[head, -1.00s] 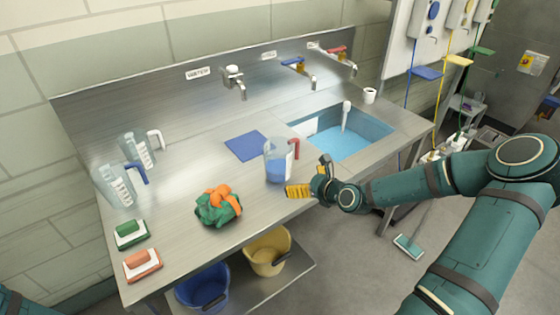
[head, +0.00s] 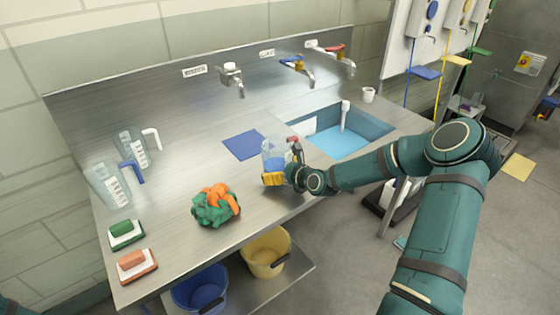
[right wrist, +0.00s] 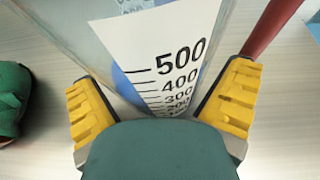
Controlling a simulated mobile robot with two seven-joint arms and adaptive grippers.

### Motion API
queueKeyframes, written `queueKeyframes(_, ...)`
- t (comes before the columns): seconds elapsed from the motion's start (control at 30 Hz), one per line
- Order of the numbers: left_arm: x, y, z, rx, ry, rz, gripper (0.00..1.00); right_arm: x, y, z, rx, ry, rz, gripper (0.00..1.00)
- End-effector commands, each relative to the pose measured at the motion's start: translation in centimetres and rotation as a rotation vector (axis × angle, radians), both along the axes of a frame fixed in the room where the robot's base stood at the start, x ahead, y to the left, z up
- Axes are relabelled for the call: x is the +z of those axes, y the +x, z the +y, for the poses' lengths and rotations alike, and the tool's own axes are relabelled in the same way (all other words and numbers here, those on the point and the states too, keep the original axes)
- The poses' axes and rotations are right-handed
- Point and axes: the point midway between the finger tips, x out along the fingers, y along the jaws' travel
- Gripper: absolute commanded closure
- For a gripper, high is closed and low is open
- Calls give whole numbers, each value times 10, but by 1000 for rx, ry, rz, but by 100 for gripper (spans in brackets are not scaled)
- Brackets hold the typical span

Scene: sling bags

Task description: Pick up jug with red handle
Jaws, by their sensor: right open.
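The jug with the red handle (head: 272,148) is clear and stands upright on the steel counter in the head view, with blue contents low in it. My right gripper (head: 280,168) is open in front of it and hides its lower part. In the right wrist view, the jug's white scale label (right wrist: 160,50) lies between the spread yellow fingers of the right gripper (right wrist: 160,80). The red handle (right wrist: 272,25) rises beyond the right finger. I cannot tell whether either finger touches the jug. My left gripper is out of view.
A green and orange cloth heap (head: 216,206) lies left of the jug. A blue-handled jug (head: 110,187) and a white-handled jug (head: 131,147) stand further left. A blue mat (head: 243,145) lies behind. The sink (head: 345,140) is to the right.

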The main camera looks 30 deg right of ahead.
Motion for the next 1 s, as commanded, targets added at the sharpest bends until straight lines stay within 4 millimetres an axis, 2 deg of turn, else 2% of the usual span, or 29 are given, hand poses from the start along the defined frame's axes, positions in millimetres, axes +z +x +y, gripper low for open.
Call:
queueKeyframes(0.27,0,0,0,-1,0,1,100,-2,3,0,0,0,1,0)
queueKeyframes(0.3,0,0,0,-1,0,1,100,-2,3,0,0,0,1,7)
queueKeyframes(0.37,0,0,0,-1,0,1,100,-2,3,0,0,0,1,28)
queueKeyframes(0.4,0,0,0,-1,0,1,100,-2,3,0,0,0,1,42)
queueKeyframes(0.47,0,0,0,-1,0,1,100,-2,3,0,0,0,1,63)
queueKeyframes(0.87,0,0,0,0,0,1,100,0,3,1,0,-1,0,66)
queueKeyframes(1.0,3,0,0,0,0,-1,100,11,3,0,-1,-1,-1,67)
